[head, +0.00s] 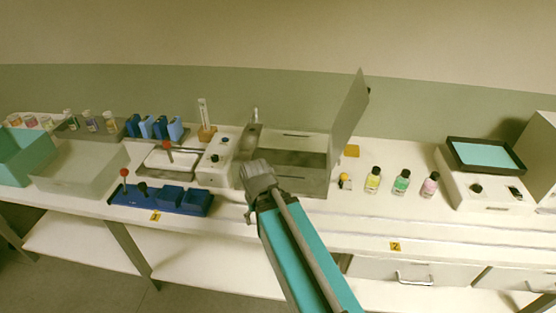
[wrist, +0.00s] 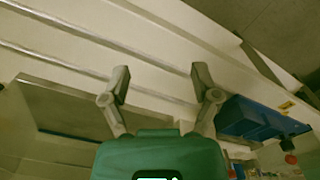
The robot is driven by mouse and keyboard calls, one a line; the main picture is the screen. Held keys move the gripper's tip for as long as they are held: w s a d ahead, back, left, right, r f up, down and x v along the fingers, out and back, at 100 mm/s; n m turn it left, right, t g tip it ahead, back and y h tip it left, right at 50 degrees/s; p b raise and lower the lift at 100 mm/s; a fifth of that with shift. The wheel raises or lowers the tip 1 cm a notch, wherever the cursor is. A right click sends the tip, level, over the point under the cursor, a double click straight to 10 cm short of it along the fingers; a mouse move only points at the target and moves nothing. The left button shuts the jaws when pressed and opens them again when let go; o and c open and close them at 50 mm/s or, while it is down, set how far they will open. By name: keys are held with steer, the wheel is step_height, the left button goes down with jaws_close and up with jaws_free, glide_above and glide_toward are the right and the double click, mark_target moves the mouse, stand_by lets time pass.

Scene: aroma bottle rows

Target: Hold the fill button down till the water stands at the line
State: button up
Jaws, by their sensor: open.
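My gripper (head: 257,172) is in front of the grey metal box (head: 300,181) in the head view. In the wrist view my gripper (wrist: 160,84) has its two fingers spread apart with nothing between them. A white unit (head: 216,163) with a dark knob and a small dark button on its top stands just left of the metal box. I cannot tell for certain which control is the fill button. A clear upright cylinder (head: 203,111) on a wooden foot stands behind the unit. No water level or line can be made out.
A blue stand (head: 190,201) with a red-topped stick lies left of my gripper; it also shows in the wrist view (wrist: 247,118). The metal box's lid (head: 348,115) stands open. Small bottles (head: 402,182) stand to the right, beside a white device (head: 480,193). A pale tray (head: 80,168) is at left.

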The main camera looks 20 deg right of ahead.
jaws_close()
stand_by(0.3)
stand_by(1.2)
